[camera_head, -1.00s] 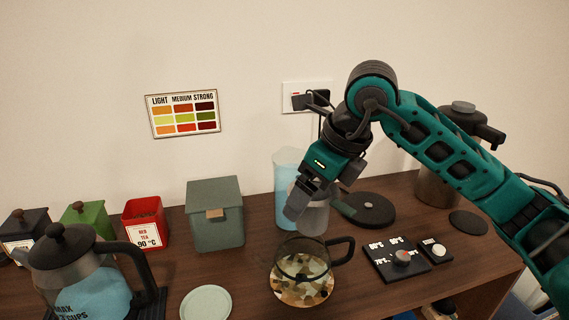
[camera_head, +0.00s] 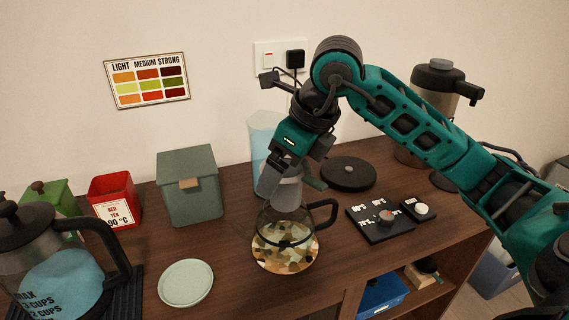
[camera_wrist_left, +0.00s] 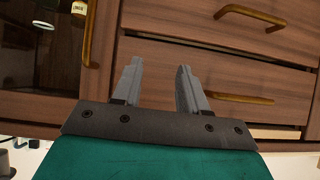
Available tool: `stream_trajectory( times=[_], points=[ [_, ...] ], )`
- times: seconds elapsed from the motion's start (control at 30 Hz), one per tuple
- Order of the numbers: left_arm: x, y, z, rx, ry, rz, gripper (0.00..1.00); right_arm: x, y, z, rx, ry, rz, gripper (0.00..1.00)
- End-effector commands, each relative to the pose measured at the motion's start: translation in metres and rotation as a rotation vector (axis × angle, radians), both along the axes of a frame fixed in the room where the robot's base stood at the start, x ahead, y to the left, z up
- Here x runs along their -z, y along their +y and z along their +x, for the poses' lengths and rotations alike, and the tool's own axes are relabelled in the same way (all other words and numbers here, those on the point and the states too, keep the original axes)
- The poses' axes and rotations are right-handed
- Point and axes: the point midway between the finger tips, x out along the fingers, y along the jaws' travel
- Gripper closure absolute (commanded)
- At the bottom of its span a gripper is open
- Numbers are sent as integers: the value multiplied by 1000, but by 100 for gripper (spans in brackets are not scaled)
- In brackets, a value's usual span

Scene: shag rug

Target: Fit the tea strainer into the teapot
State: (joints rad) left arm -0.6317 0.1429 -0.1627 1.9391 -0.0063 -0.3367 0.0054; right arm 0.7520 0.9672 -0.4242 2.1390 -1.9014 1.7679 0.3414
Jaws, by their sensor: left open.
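The glass teapot (camera_head: 285,247) has a black handle on its right and a mottled patterned lower part. It stands upright on the wooden counter. My right gripper (camera_head: 297,172) is shut on the tea strainer (camera_head: 287,194), a pale grey cup, and holds it upright at the teapot's mouth. The strainer's lower end overlaps the rim in this view; I cannot tell whether it is inside. My left gripper (camera_wrist_left: 161,85) is open and empty in the left wrist view, facing wooden drawers.
A round pale dish (camera_head: 186,283) lies left of the teapot. A kettle (camera_head: 62,265) with blue liquid stands further left. A water container (camera_head: 262,140) and black disc (camera_head: 348,173) are behind. A dark control panel (camera_head: 381,220) lies right. A canister (camera_head: 190,187) stands back left.

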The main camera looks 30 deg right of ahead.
Motion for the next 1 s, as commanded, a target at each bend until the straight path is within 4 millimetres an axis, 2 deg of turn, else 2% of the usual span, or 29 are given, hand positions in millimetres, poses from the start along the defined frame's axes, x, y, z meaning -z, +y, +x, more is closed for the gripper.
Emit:
stream_trajectory(
  times=[0.37, 1.0],
  points=[
    [-4, 0, 7, 1, -15, -1, 57, 1, 0, 0, 0, -1, 0, 37],
    [3, -1, 3, 0, -8, -2, 57, 4, 0, 1, 0, -1, 0, 37]
  ],
)
